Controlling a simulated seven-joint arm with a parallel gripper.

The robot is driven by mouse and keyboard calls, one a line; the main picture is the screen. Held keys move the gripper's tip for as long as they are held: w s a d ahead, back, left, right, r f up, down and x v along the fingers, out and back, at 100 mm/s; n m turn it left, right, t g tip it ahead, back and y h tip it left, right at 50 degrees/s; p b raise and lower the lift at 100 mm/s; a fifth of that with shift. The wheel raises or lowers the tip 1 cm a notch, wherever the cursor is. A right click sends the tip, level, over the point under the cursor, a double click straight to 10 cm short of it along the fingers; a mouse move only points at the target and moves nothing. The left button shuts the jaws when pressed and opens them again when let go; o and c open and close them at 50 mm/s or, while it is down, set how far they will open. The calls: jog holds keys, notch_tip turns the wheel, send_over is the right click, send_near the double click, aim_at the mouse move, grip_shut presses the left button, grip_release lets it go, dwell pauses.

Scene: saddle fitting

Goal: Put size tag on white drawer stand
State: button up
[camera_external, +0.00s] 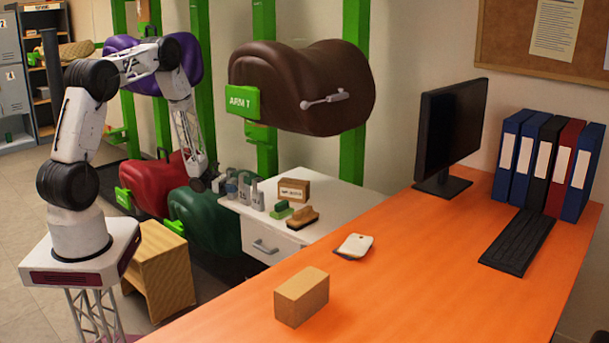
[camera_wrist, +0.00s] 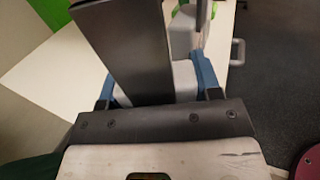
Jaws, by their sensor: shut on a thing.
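The white drawer stand (camera_external: 343,203) stands in the middle of the external view, with its pale top (camera_wrist: 48,72) at the left of the wrist view. My gripper (camera_external: 213,183) is low at the stand's left edge. In the wrist view its blue fingers (camera_wrist: 157,84) are shut on a light grey piece (camera_wrist: 186,78), which looks like a size tag. A dark plate covers much of this piece, so its face and any number are hidden. Several grey numbered tags (camera_external: 257,196) stand upright on the stand's left side, close to my gripper. I cannot tell whether the held piece touches the top.
A small cardboard box (camera_external: 294,190), a green block (camera_external: 281,210) and a brown brush (camera_external: 302,218) sit on the stand. Green and red saddles (camera_external: 208,222) hang left of it, and a brown saddle (camera_external: 305,85) above. The stand's right top is clear.

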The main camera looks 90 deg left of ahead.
jog(key=o, duration=0.9)
jog(key=shift+o, duration=0.3)
jog(key=shift+r, duration=0.15)
jog(key=shift+s, duration=0.1)
jog(key=v, duration=1.1)
jog(key=shift+s+a, duration=0.2)
jog(key=shift+s, duration=0.15)
